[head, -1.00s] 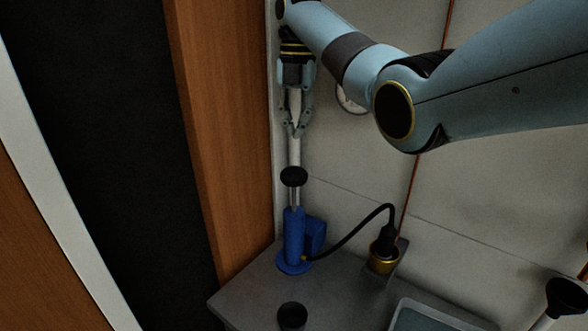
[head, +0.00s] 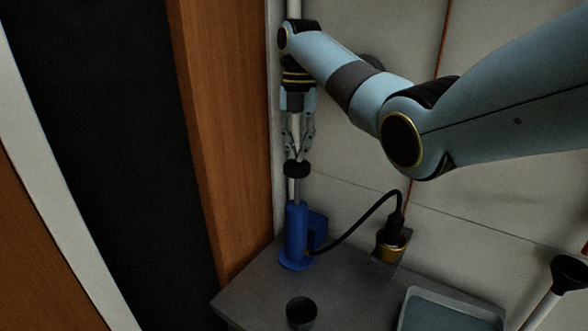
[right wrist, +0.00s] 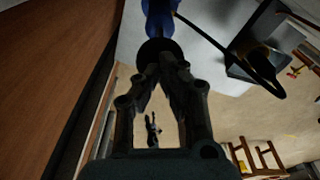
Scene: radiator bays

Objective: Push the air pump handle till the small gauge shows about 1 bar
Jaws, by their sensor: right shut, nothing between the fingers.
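The air pump has a blue body (head: 296,232) standing upright on a grey shelf. Its black round handle (head: 297,169) sits above the body on a thin metal rod, part of which shows between them. My right gripper (head: 297,158) points down with shut, empty fingers, and its tips are at the top of the handle. In the right wrist view the fingertips (right wrist: 160,57) meet over the black handle (right wrist: 157,46), with the blue pump body (right wrist: 158,15) beyond. Whether they press on it is hard to tell. No readable gauge face shows. My left gripper is out of view.
A black hose (head: 360,217) runs from the pump to a brass fitting (head: 391,247). A dark cup (head: 301,312) and a grey tray (head: 452,310) are on the shelf (head: 255,292). A wooden panel (head: 225,140) stands close on the left.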

